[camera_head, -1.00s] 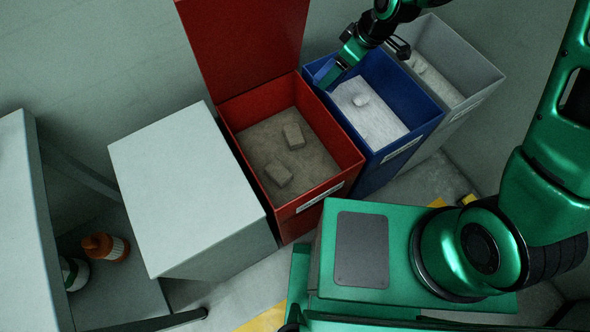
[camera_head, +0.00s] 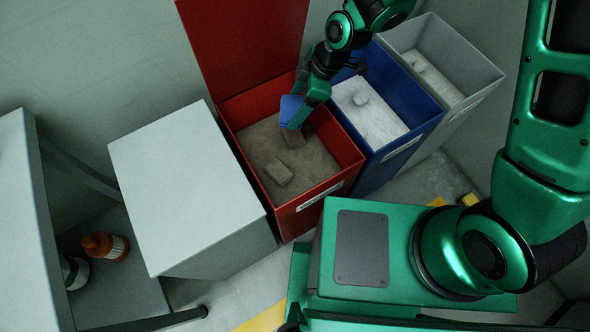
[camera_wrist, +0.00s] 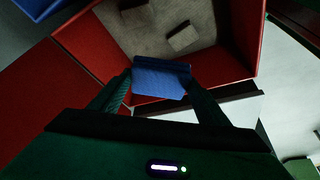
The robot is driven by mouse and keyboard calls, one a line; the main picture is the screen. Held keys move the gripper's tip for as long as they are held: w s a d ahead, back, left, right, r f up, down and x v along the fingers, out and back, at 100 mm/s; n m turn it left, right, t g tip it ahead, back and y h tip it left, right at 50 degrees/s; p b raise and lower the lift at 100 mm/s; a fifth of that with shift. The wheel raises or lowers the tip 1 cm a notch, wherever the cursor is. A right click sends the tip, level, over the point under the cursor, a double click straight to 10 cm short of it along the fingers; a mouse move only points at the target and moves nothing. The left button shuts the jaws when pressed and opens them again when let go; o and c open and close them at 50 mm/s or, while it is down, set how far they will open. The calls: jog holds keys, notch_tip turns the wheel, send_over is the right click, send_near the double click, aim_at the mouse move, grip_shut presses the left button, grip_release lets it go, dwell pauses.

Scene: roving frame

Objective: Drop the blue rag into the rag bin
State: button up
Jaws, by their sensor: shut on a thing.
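The blue rag (camera_head: 291,110) is a small folded piece held between the fingertips of my gripper (camera_head: 304,113). The wrist view also shows the rag (camera_wrist: 161,77) pinched between the two fingers of my gripper (camera_wrist: 160,88). Gripper and rag are over the far part of the open red bin (camera_head: 353,166), whose lid (camera_head: 243,40) stands up behind it. In the wrist view the red bin (camera_wrist: 222,66) opens beyond the rag. The bin's front label is too small to read, so I cannot tell whether it is the rag bin.
Grey-brown pieces (camera_head: 278,173) lie in the red bin. The open blue bin (camera_head: 425,110) and open grey bin (camera_head: 480,68) stand to its right, both with pale contents. A closed grey box (camera_head: 185,185) stands to its left. An orange-capped bottle (camera_head: 105,246) is at lower left.

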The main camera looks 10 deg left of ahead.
jog(key=shift+f, duration=0.95)
jog(key=o, duration=1.1)
jog(key=shift+r, duration=0.1)
jog(key=v, duration=1)
jog(key=shift+r, duration=0.25)
jog(key=shift+d, duration=0.2)
